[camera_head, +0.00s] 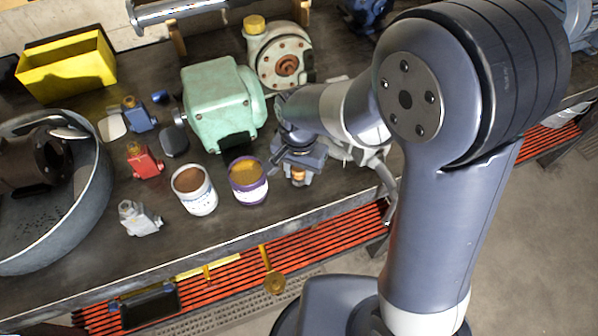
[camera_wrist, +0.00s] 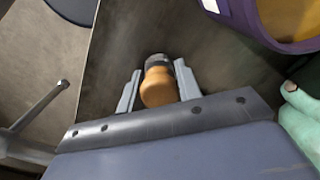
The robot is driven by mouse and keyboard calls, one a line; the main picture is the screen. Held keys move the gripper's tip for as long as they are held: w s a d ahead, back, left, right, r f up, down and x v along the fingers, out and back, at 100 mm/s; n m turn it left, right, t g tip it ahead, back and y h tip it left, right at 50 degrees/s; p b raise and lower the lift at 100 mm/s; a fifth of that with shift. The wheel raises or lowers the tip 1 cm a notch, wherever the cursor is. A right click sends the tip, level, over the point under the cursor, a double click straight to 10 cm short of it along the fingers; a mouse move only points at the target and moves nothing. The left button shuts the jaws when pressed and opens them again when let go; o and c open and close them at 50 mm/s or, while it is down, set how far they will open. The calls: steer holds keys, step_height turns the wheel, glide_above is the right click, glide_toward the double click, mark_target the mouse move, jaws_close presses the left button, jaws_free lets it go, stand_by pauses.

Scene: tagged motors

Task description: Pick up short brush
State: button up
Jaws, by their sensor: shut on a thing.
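The short brush has a rounded orange-brown wooden handle and a dark-grey end. In the wrist view the short brush (camera_wrist: 158,88) sits between the two fingers of my gripper (camera_wrist: 158,70), which is shut on it. In the head view only a small orange part of the brush (camera_head: 298,174) shows below my gripper (camera_head: 299,164), near the front edge of the bench. The rest of the brush is hidden there by the gripper.
A purple-rimmed cup (camera_head: 248,189) and a white cup (camera_head: 195,203) stand left of my gripper. A green motor (camera_head: 221,106) is behind. A grey round basin (camera_head: 95,205), a yellow bin (camera_head: 66,80) and small red (camera_head: 145,163) and blue parts (camera_head: 139,118) lie further left.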

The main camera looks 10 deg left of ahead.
steer(key=shift+c, duration=0.4)
steer(key=shift+r, duration=0.55)
step_height(320, 180, up, 9)
steer(key=shift+b, duration=0.3)
steer(key=o, duration=0.4)
steer(key=shift+c, duration=1.5)
steer(key=shift+w+f, duration=0.1)
